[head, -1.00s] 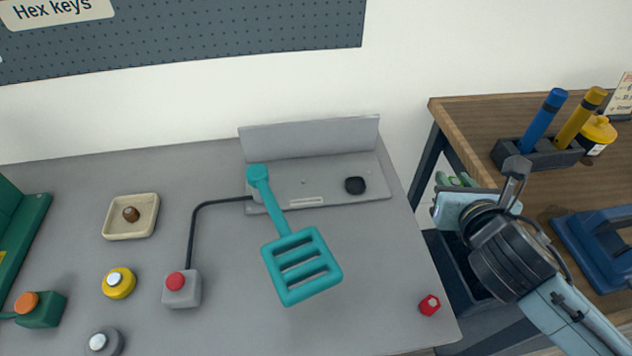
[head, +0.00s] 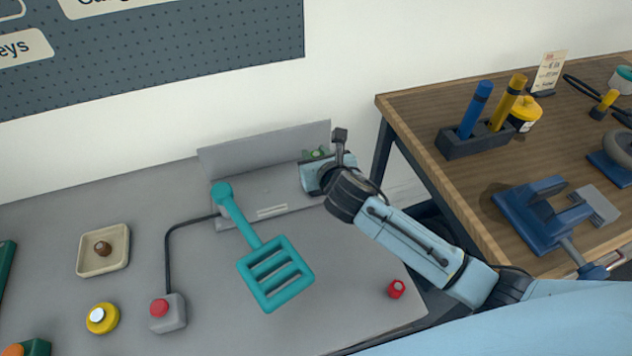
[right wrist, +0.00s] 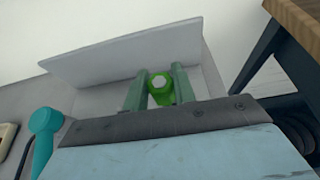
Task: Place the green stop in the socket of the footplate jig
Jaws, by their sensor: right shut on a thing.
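The green stop (right wrist: 161,88) is bright green with a pale round top, held between the two green fingers of my right gripper (right wrist: 159,90). In the head view my right gripper (head: 315,157) is over the right part of the footplate jig (head: 235,217), a grey plate with an upright back wall. My wrist hides most of the stop and the jig's dark socket in that view. I cannot tell whether the stop touches the jig. My left gripper is not in view.
A teal slotted paddle (head: 275,270) lies over the jig's left end and the bench. A grey box with a red button (head: 167,312), a beige tray (head: 103,250) and a small red piece (head: 396,289) are on the bench. A wooden table (head: 410,110) stands at right.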

